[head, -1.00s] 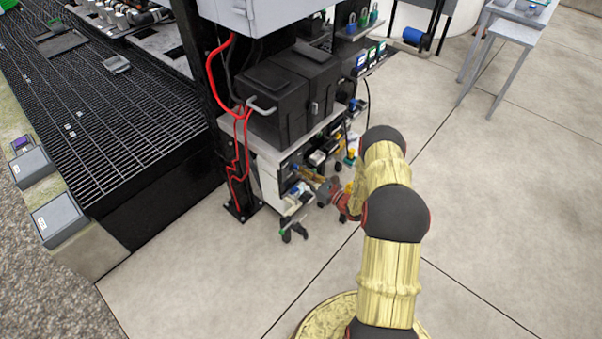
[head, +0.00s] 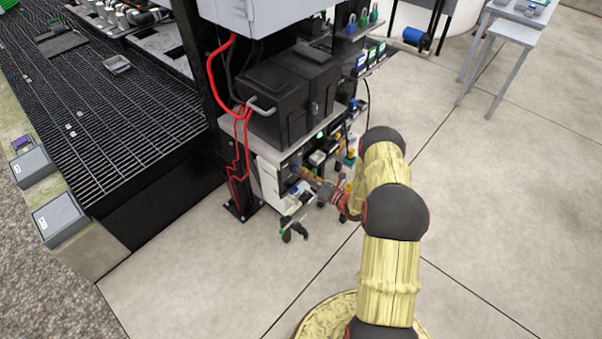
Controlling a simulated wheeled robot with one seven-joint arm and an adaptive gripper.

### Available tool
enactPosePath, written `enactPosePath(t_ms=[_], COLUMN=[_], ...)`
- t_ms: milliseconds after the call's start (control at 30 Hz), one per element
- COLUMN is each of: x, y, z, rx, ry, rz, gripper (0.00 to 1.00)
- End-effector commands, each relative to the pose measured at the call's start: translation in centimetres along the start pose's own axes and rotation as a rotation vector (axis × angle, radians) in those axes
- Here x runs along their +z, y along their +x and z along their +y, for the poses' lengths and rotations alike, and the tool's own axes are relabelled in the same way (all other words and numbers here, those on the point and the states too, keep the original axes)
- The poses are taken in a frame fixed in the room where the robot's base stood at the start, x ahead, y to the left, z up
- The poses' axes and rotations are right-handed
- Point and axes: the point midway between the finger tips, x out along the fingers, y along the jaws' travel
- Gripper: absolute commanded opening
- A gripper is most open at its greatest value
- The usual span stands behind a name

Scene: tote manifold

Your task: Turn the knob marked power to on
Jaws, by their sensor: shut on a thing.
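My gripper (head: 304,174) reaches from the right to the front of a white and black control unit (head: 268,176) under the black case. Its fingers are shut on a small blue knob (head: 295,168) on the front face. The fingers hide part of the knob. The marking by it and the way its pointer faces are too small to read. A green light (head: 320,135) glows at the upper right of the unit.
A black case (head: 285,100) stands on top of the unit. Red cables (head: 212,75) hang at its left, by a dark post. Several small fittings sit right of my gripper.

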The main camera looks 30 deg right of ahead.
Motion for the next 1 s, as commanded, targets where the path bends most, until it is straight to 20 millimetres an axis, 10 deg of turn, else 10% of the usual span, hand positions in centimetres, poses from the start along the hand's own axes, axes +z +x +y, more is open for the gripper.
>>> enactPosePath(t_ms=[567,600,1000], x=[0.00,0.00,0.01], y=[-0.04,-0.04,-0.01], z=[-0.08,-0.08,-0.03], rx=[-0.002,-0.002,-0.001], ry=[0.029,0.029,0.028], rz=[-0.001,-0.001,0.000], gripper=[0.00,0.14,0.30])
